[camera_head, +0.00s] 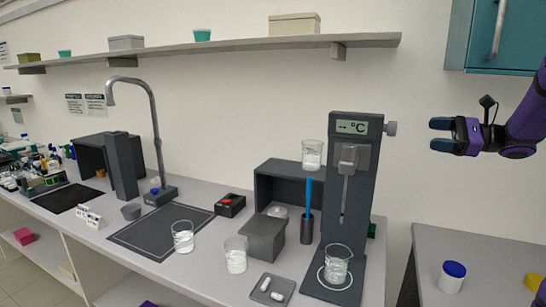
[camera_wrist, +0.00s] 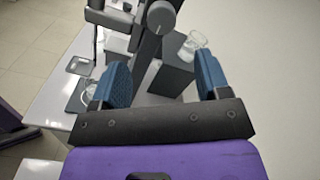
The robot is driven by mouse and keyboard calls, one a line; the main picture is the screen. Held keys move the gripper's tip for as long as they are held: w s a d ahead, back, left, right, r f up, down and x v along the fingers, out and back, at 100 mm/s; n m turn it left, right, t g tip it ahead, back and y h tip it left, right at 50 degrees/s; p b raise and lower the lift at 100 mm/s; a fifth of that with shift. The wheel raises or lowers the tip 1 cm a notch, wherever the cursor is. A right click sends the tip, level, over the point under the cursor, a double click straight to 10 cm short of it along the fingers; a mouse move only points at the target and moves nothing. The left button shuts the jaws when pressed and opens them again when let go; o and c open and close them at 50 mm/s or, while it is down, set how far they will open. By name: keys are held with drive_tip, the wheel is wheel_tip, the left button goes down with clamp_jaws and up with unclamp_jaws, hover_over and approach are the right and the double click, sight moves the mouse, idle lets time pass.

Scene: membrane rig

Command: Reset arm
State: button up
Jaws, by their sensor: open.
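My gripper (camera_head: 442,135) is at the right of the head view, raised in the air to the right of the dark rig stand (camera_head: 352,180). Its blue fingers are apart, and nothing is between them. In the wrist view my gripper (camera_wrist: 160,82) also shows open and empty, with the rig's upper part and its grey round knob (camera_wrist: 162,17) beyond the fingers. The rig has a "-- °C" display (camera_head: 351,127). A glass beaker (camera_head: 336,264) stands on the rig's base.
Beakers stand on the bench (camera_head: 182,236) (camera_head: 236,254), and another beaker (camera_head: 312,155) is at the top of the dark box. A blue-capped jar (camera_head: 452,276) stands on the right counter (camera_head: 420,255). A teal cabinet (camera_head: 500,35) hangs above my gripper.

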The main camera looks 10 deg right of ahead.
drive_tip(key=s+a+n+g+h, duration=0.3)
drive_tip(key=s+a+n+g, duration=0.15)
drive_tip(key=a, duration=0.55)
drive_tip(key=s+a+n+g+h, duration=0.25)
drive_tip(key=s+a, duration=0.35)
drive_tip(key=a, duration=0.4)
drive_tip(key=s+a+f+n+t+h, duration=0.1)
drive_tip(key=s+n+h, duration=0.3)
drive_tip(key=s, duration=0.4)
drive_tip(key=s+a+f+n+t+h, duration=0.1)
drive_tip(key=s+a+f+n+h, duration=0.1)
drive_tip(key=s+n+h, duration=0.3)
drive_tip(key=shift+s+a+f+n, duration=0.4)
drive_tip(key=shift+s+a+n, duration=0.55)
drive_tip(key=shift+s, duration=1.3)
drive_tip(key=shift+d+h, duration=0.1)
drive_tip(key=shift+h, duration=0.15)
